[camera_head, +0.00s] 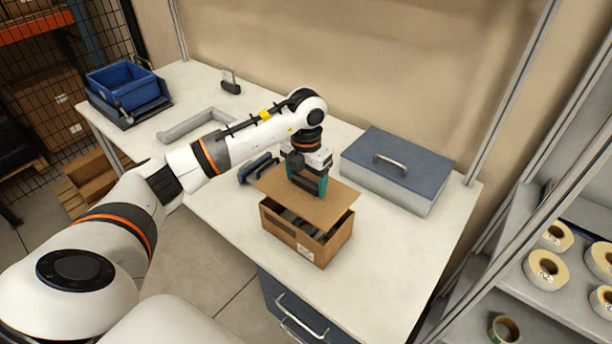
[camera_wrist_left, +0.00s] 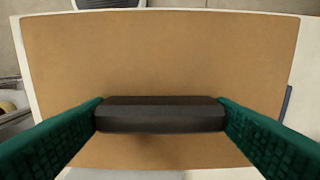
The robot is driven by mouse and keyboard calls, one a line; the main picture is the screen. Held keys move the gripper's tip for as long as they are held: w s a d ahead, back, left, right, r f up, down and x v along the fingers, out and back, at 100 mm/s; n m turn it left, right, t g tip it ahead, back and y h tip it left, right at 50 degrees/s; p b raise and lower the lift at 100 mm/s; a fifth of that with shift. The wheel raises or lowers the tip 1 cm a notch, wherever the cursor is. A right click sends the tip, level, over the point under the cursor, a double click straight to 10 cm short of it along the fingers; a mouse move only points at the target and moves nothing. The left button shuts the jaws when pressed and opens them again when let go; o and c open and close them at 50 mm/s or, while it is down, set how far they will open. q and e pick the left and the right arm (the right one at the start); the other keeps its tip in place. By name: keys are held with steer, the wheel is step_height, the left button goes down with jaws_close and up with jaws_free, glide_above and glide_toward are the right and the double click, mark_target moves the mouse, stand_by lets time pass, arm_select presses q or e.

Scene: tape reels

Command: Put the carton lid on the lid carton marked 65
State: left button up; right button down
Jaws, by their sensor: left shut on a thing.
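The carton lid (camera_head: 333,203) is a flat brown board with a dark bar handle (camera_wrist_left: 160,114) on top. My left gripper (camera_head: 307,186) is shut on that handle, its green fingers at both ends of the bar in the left wrist view. The lid is held over the open carton (camera_head: 290,240), slightly tilted and offset, with a gap at the front. Dark contents show inside the carton through that gap. The carton has a white label on its front; its number is too small to read. The lid fills most of the left wrist view and hides the carton there.
A grey-blue box with a handle (camera_head: 397,170) stands right of the carton. A grey frame (camera_head: 198,124) and a dark blue object (camera_head: 258,167) lie on the white table (camera_head: 390,270). Tape reels (camera_head: 546,270) are on shelves at right.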

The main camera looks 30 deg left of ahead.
mark_target(306, 195)
arm_select(q)
steer(key=shift+f+b, duration=1.8)
steer(key=shift+f, duration=1.15)
steer(key=o, duration=1)
steer(key=shift+r, duration=0.1)
step_height(306, 195, up, 12)
steer(key=shift+f+b, duration=0.1)
steer(key=shift+b, duration=0.95)
